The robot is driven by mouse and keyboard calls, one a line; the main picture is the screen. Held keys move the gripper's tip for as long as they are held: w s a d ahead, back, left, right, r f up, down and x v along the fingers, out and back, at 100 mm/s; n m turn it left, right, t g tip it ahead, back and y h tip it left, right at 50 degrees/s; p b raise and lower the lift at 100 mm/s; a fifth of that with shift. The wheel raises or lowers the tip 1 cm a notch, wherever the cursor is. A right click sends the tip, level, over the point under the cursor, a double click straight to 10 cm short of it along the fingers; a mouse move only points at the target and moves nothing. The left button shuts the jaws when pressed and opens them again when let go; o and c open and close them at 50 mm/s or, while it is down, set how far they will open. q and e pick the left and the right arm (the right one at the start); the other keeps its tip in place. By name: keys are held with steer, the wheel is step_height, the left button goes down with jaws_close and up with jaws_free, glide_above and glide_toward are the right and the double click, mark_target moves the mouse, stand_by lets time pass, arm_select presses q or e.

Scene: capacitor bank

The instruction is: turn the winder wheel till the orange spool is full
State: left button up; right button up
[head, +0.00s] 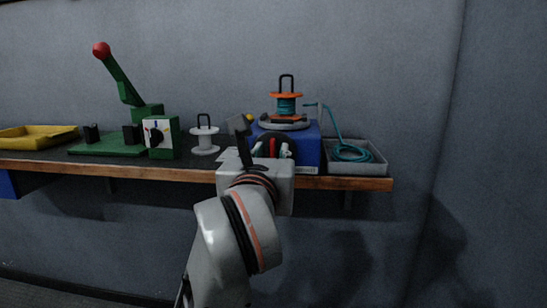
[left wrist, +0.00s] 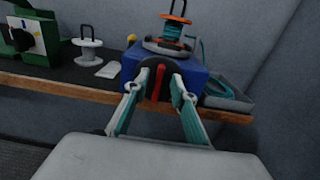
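The orange spool (head: 286,94) stands upright on top of the blue winder box (head: 309,152), with teal cord (head: 286,105) wound around its core. The spool also shows in the left wrist view (left wrist: 176,19). The dark winder wheel (left wrist: 152,65) is on the box's front face, with a red handle (left wrist: 159,82) in front of it. My left gripper (left wrist: 158,80) is open at the wheel, its two fingers apart on either side of the red handle. Whether a finger touches it I cannot tell. In the head view my left wrist partly hides the wheel. My right gripper is not in view.
A grey tray (head: 373,169) with loose teal cord (head: 350,152) stands right of the box; the cord rises toward the spool. A white spool (head: 204,138), a green lever press (head: 125,93) and a yellow tray (head: 38,137) stand left. The wooden bench edge (head: 130,171) runs in front.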

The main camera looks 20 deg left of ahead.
arm_select(q)
steer(key=shift+w+a, duration=0.2)
steer(key=shift+w, duration=0.35)
jaws_close()
steer(key=shift+r, duration=0.1)
